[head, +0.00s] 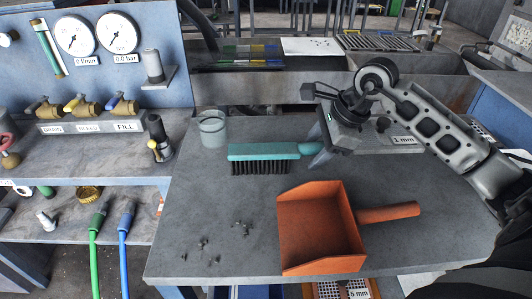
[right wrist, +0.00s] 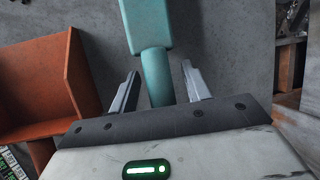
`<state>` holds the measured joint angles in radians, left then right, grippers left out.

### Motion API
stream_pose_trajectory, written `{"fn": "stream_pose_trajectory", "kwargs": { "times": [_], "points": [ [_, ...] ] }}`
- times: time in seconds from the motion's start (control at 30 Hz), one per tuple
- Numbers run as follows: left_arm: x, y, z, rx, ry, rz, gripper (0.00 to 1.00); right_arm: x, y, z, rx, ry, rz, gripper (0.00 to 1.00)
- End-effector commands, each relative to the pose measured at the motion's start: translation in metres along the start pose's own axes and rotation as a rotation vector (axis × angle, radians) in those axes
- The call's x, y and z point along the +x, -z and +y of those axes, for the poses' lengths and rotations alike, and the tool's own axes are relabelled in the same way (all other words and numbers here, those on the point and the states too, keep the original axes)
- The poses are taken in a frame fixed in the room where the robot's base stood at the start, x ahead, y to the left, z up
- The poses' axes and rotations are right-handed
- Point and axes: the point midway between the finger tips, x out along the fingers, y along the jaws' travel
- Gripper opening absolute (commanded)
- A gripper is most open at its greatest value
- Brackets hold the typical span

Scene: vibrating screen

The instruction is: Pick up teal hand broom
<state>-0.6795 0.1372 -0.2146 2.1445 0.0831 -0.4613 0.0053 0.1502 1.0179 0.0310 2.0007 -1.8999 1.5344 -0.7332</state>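The teal hand broom (head: 264,151) lies on the grey table with its dark bristles toward the front and its short round handle pointing right. My right gripper (head: 316,148) is at the handle end. In the right wrist view, the gripper (right wrist: 160,70) is open, with one finger on each side of the broom's handle (right wrist: 156,75). Gaps show between the handle and both fingers. The handle's far end is hidden behind the gripper body. My left gripper is not in view.
An orange dustpan (head: 318,230) lies in front of the broom, its handle pointing right. A clear glass jar (head: 212,130) stands behind the broom's left end. Small dark crumbs (head: 243,229) lie at the front left. A gauge and valve panel (head: 90,60) stands at left.

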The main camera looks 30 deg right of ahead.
Motion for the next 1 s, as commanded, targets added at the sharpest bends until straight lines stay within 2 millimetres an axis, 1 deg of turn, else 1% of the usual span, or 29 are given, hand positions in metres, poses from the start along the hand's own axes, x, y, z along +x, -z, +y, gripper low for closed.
{"fn": "stream_pose_trajectory", "kwargs": {
  "times": [0.03,0.13,0.17,0.47,0.67,0.83,0.87,1.0],
  "points": [
    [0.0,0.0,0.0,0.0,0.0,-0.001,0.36,0.0,0.0,0.0,0.0,0.0,0.0,0.34],
    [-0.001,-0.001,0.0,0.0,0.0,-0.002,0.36,0.0,0.0,0.0,0.0,0.0,0.0,0.06],
    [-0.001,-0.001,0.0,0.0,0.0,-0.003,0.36,0.0,0.0,0.0,0.0,0.0,0.0,0.03],
    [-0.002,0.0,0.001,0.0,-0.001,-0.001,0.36,-0.002,0.0,-0.001,0.0,0.002,-0.001,0.03],
    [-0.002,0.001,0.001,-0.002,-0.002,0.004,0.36,-0.011,-0.004,-0.003,0.0,0.004,0.001,0.03],
    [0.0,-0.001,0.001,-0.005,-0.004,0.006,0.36,-0.03,-0.012,-0.008,-0.001,0.007,0.001,0.03],
    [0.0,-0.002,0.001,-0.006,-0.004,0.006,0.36,-0.034,-0.009,-0.005,0.001,0.004,0.003,0.03],
    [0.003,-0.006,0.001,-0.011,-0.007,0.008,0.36,-0.059,-0.004,0.002,0.001,0.002,0.004,0.03]
  ]
}}
